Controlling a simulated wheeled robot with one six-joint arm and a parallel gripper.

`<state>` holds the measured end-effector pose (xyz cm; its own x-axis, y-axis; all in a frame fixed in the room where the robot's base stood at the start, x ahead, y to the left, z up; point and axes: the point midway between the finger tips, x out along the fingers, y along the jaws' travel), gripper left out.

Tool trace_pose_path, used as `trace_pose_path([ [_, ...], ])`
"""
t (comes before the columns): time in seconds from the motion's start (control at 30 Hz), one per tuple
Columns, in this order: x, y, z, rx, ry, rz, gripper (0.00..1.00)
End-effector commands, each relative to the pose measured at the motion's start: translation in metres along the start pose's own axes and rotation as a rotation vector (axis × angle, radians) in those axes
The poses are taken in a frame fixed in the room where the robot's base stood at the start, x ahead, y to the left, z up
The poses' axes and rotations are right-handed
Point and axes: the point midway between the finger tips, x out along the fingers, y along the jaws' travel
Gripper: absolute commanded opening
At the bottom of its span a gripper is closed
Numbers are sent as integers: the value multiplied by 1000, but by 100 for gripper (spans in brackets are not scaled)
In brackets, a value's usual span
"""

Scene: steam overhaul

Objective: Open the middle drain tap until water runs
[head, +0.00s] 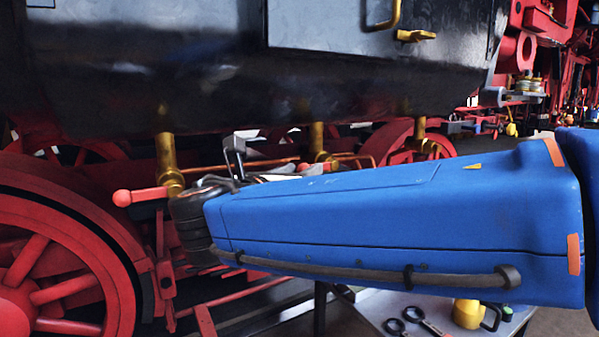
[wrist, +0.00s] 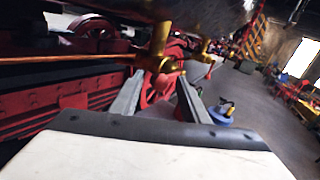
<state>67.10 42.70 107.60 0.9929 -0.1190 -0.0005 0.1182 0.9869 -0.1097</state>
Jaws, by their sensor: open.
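Three brass drain taps hang in a row under the black tank (head: 210,90): a left one (head: 166,150), the middle drain tap (head: 317,138) and a right one (head: 419,128). A red lever (head: 140,196) sticks out to the left from the left tap. My gripper (head: 235,148) shows between the left and middle taps, partly hidden by my arm. In the wrist view its jaws (wrist: 160,77) are open and empty. A brass tap (wrist: 160,48), apparently the middle one, stands ahead between the fingertips, apart from them as far as I can tell. I see no running water.
Another brass tap (wrist: 203,46) with a red lever (wrist: 209,72) shows farther right in the wrist view. A copper pipe (wrist: 70,60) runs along the left. A red wheel (head: 60,260) fills the lower left. A yellow can (head: 467,313) stands on a table below.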

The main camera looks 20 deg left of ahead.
Motion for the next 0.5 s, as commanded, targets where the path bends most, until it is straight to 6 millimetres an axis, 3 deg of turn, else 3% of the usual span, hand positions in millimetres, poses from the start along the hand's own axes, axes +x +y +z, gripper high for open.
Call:
trace_pose_path([
  [0.2, 0, 0, 0, 0, 0, 0, 41],
  [0.37, 0, 0, 0, 0, 0, 0, 3],
  [0.5, 0, 0, 0, 0, -1, 0, 0],
])
